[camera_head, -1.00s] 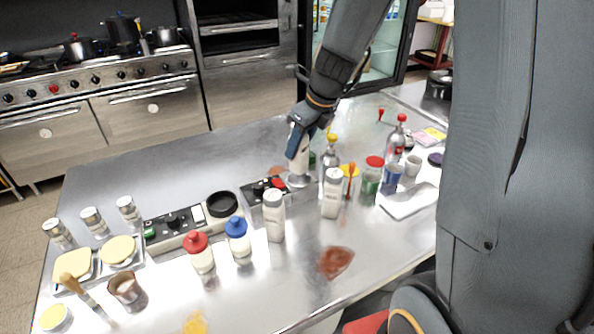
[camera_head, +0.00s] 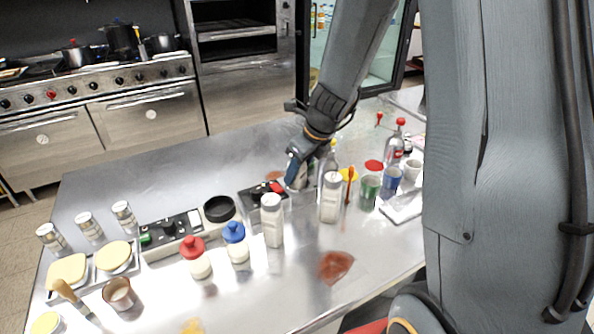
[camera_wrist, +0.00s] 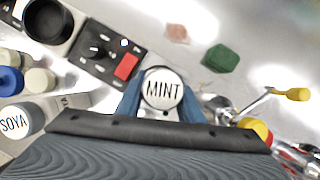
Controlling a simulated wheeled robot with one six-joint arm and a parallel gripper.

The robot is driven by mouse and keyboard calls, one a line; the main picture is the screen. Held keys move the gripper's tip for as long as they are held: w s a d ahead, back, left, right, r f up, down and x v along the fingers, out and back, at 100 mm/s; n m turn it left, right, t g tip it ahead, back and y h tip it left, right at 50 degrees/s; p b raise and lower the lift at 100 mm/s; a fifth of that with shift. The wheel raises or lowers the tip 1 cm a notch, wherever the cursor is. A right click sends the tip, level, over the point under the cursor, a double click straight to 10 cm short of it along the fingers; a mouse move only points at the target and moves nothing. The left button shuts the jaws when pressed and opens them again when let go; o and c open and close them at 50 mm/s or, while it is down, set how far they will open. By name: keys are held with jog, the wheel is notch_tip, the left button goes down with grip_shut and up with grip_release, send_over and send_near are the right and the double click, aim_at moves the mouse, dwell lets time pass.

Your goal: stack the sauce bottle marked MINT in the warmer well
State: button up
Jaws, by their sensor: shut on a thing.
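The sauce bottle marked MINT (camera_wrist: 163,88) shows its round white lettered top in the wrist view. My gripper (camera_head: 297,178) is shut on it, with a blue finger on either side. In the head view the gripper hides most of the bottle, at the right end of the panel with a red switch (camera_head: 265,195). A dark round well (camera_head: 219,208) lies left of that panel and also shows in the wrist view (camera_wrist: 47,22). The bottle is apart from this dark well. I cannot tell whether its hidden base is in another well.
A SOYA bottle (camera_wrist: 15,122) and a blue-capped bottle (camera_head: 236,243) stand nearby. White bottles (camera_head: 272,220) (camera_head: 331,197) stand in front of the gripper. A green cup (camera_head: 369,192) and a glass bottle (camera_head: 395,143) stand at right.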

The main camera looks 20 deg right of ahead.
jog(key=shift+f, duration=0.2)
jog(key=o, duration=1.2)
jog(key=shift+o, duration=0.2)
jog(key=shift+r, duration=0.1)
jog(key=shift+r, duration=0.55)
jog(key=v, duration=1.1)
jog(key=s+a+f+n+g+h, duration=0.1)
jog(key=s+f+n, duration=0.2)
jog(key=s+n, duration=0.5)
jog(key=s+a+f+n+g+h, duration=0.1)
jog(key=s+f+n, duration=0.3)
jog(key=n, duration=1.7)
jog(key=s, duration=0.3)
jog(key=shift+s+a+p, duration=0.15)
jog(key=shift+s+p, duration=0.15)
jog(key=shift+s, duration=0.05)
